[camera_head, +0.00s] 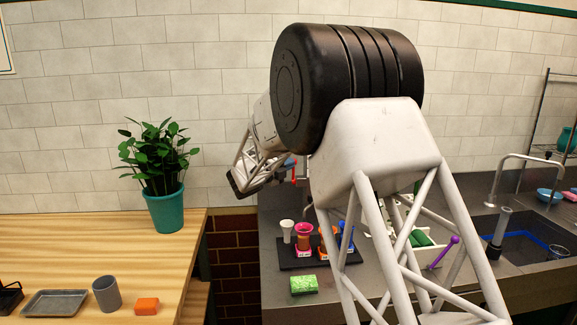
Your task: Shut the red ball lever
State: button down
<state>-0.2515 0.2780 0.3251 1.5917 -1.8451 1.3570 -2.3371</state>
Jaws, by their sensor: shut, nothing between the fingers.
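I cannot make out the red ball lever in the head view; my own arm hides the middle of the counter. A small red part (293,175) shows at the left edge of my arm link, beside a blue and grey piece; I cannot tell what it belongs to. A purple lever with a ball end (443,252) stands tilted on the counter, right of my arm. My gripper is hidden behind my arm, so its fingers do not show.
A dark tray (288,262) holds small colored cups. The sink (520,248) and faucet (512,160) are right. On the wooden table (60,245) are a plant (165,205), grey cup (107,293), orange block (147,306) and metal tray (55,294).

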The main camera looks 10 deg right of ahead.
jog(key=shift+r, duration=0.15)
dwell(0.3)
jog(key=s+a+r, duration=0.1)
jog(key=s+a, duration=0.8)
jog(key=shift+s+r, duration=0.15)
jog(key=shift+r, duration=0.2)
dwell(0.4)
jog(key=s+d+m+g+y, duration=0.35)
jog(key=s+d+m, duration=0.6)
jog(key=s, duration=0.35)
jog(key=s+d+m+g+y, duration=0.3)
jog(key=s+d+m+g, duration=0.2)
jog(key=s+d+m, duration=0.65)
jog(key=s+a+f+m+y, duration=0.1)
jog(key=s+f+m+y, duration=0.1)
jog(key=s+m, duration=0.4)
jog(key=s+a+f+m+y, duration=0.2)
jog(key=s+m+y, duration=0.2)
jog(key=s, duration=0.9)
jog(key=s+a+f+m+y, duration=0.2)
jog(key=s+f+m+y, duration=0.1)
jog(key=s+m, duration=0.7)
jog(key=shift+s, duration=0.35)
